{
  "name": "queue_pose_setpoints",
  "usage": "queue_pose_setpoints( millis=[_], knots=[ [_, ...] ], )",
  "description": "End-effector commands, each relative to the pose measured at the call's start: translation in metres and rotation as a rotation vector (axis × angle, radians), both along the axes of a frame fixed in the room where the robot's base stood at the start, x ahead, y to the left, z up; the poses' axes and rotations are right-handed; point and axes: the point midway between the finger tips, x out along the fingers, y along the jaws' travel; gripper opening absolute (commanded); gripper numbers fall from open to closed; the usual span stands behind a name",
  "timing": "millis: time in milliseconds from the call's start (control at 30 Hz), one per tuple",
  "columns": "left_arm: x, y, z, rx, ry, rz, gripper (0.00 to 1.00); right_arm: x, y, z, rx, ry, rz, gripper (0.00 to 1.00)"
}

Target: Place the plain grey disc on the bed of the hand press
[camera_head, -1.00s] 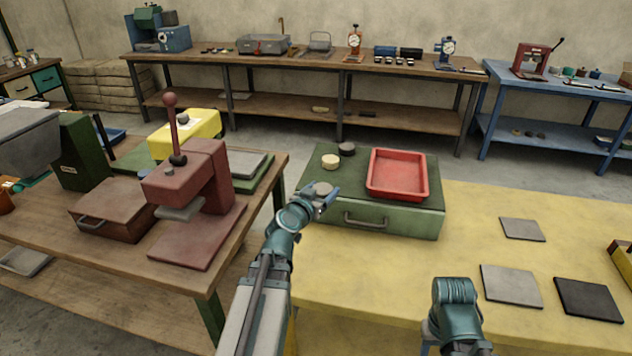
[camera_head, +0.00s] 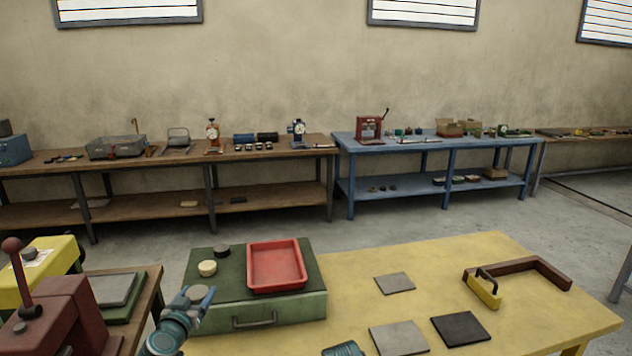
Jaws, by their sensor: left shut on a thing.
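My left gripper (camera_head: 203,295) is shut on a small grey disc (camera_head: 197,291), just off the left front side of the green case. The fingers partly cover the disc, so its face is hard to make out. A dark red hand press (camera_head: 66,312) with a ball-topped lever stands at the lower left, to the left of my left gripper. Its bed is out of the frame. On the green case (camera_head: 222,315) lie a dark disc (camera_head: 222,250) and a cream disc (camera_head: 207,268). My right gripper is not in view; only a teal part of that arm shows at the bottom edge.
A red tray (camera_head: 277,287) sits on the green case. The yellow table (camera_head: 345,300) holds grey and black square plates and a brown angled piece with a yellow block (camera_head: 482,291). Open floor lies behind, before a wooden bench and a blue bench (camera_head: 440,148).

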Motion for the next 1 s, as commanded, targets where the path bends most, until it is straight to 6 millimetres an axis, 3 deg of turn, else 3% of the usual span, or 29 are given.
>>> queue_pose_setpoints(
  millis=[67,533,800,1000],
  knots=[
    [0.000,0.000,0.014,0.000,0.000,0.000,0.16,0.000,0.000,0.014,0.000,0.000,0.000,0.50],
    [0.000,-0.001,0.010,0.000,0.000,-0.001,0.16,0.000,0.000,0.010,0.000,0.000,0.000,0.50],
    [0.017,-0.030,-0.033,0.001,0.003,-0.026,0.16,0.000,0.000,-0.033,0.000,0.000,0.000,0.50],
    [0.028,-0.052,-0.054,0.001,0.001,-0.042,0.16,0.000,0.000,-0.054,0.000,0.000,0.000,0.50]
  ],
)
